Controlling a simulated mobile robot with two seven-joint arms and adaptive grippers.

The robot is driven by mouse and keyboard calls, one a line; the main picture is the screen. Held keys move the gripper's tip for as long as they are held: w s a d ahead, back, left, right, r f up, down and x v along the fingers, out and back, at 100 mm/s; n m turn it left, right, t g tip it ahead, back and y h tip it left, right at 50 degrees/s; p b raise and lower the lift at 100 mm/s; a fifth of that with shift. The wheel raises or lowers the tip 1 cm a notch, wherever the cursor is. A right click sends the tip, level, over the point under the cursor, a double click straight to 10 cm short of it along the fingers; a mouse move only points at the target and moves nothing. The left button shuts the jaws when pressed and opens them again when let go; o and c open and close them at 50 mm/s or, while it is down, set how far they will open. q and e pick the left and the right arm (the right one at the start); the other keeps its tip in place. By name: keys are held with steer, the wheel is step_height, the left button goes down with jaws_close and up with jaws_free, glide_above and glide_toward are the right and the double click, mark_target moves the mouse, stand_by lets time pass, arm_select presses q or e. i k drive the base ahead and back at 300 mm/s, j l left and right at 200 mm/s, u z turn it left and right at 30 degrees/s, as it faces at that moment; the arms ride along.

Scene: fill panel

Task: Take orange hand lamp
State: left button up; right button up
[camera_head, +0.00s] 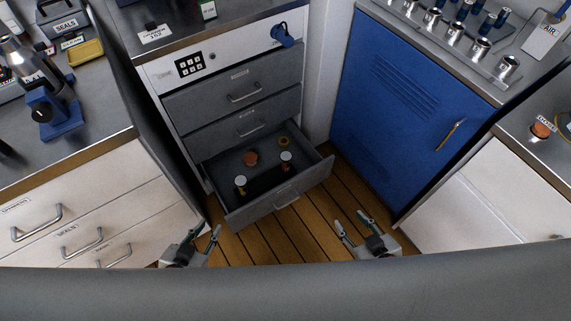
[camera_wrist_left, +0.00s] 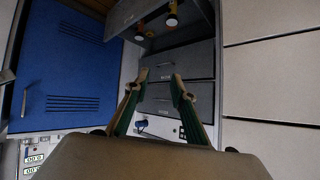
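No lamp can be named for certain. In the left wrist view, two pale-headed items with orange-yellow bodies (camera_wrist_left: 171,18) show in the open drawer at the top; which is the orange hand lamp I cannot tell. My left gripper (camera_head: 205,232) is open and empty, in front of the drawer's left corner; its fingers also show in the left wrist view (camera_wrist_left: 160,77). My right gripper (camera_head: 352,225) is open and empty, right of the drawer.
Closed drawers (camera_head: 237,93) and a keypad (camera_head: 190,65) are above the open one. A blue cabinet (camera_head: 390,100) stands at right. White drawer units flank both sides, the left one (camera_head: 90,220) near my left gripper. Wooden floor (camera_head: 300,230) is clear between the grippers.

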mark_target(286, 156)
steer(key=z, duration=1.3)
steer(key=i+j+z, duration=0.1)
steer(key=i+j, duration=0.3)
steer(key=j, duration=0.2)
steer(key=l+z, duration=0.05)
